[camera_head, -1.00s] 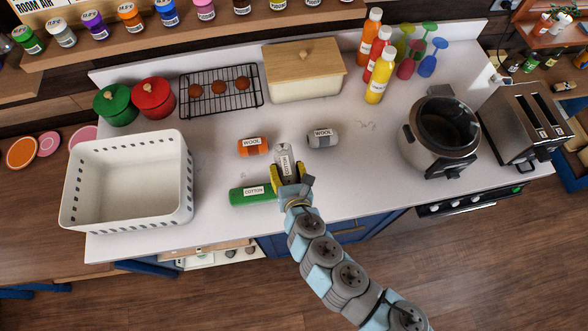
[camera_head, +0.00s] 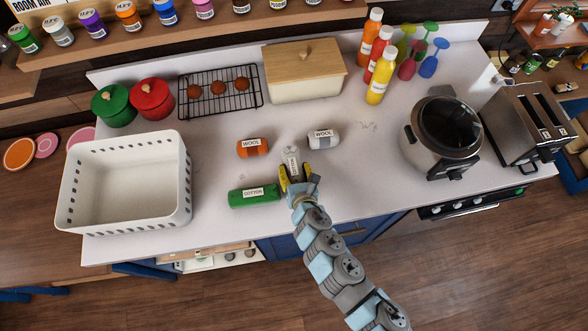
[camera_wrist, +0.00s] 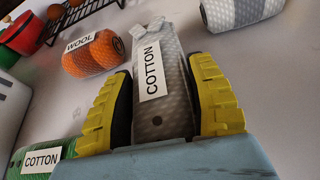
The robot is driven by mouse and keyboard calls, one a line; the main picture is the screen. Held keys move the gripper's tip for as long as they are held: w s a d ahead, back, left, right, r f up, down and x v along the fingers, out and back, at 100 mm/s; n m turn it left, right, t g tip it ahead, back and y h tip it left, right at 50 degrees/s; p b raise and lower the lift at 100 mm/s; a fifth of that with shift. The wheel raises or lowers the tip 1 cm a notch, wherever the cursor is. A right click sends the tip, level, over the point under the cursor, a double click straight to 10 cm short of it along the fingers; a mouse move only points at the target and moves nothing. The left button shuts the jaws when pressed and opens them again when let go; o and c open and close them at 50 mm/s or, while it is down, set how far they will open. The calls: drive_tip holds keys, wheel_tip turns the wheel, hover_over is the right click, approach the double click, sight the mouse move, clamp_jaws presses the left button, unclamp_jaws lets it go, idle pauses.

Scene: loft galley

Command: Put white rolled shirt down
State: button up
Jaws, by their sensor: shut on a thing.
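The white rolled shirt (camera_head: 292,161) is a pale grey-white roll with a COTTON label, at the front middle of the counter. My gripper (camera_head: 297,176) is around its near end, with a yellow finger on each side. In the wrist view, the roll (camera_wrist: 163,85) stands between the yellow fingers of my gripper (camera_wrist: 166,110), pointing away from me. It is low over the counter; I cannot tell whether it touches it.
A green COTTON roll (camera_head: 254,195) lies just left of my gripper. An orange WOOL roll (camera_head: 252,148) and a grey-white WOOL roll (camera_head: 323,138) lie behind. A white basket (camera_head: 72,192) stands at left, a cooker (camera_head: 442,130) at right. Counter right of my gripper is clear.

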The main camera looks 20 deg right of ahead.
drive_tip(key=shift+f, duration=0.3)
drive_tip(key=shift+f, duration=0.2)
drive_tip(key=o, duration=0.9)
drive_tip(key=shift+r, duration=0.1)
drive_tip(key=shift+r, duration=0.15)
drive_tip(key=shift+s+r, duration=0.25)
drive_tip(key=shift+s, duration=0.2)
drive_tip(key=shift+p+v, duration=0.6)
drive_tip(key=shift+v, duration=4.85)
drive_tip(key=shift+a+f, duration=0.1)
drive_tip(key=shift+a, duration=0.05)
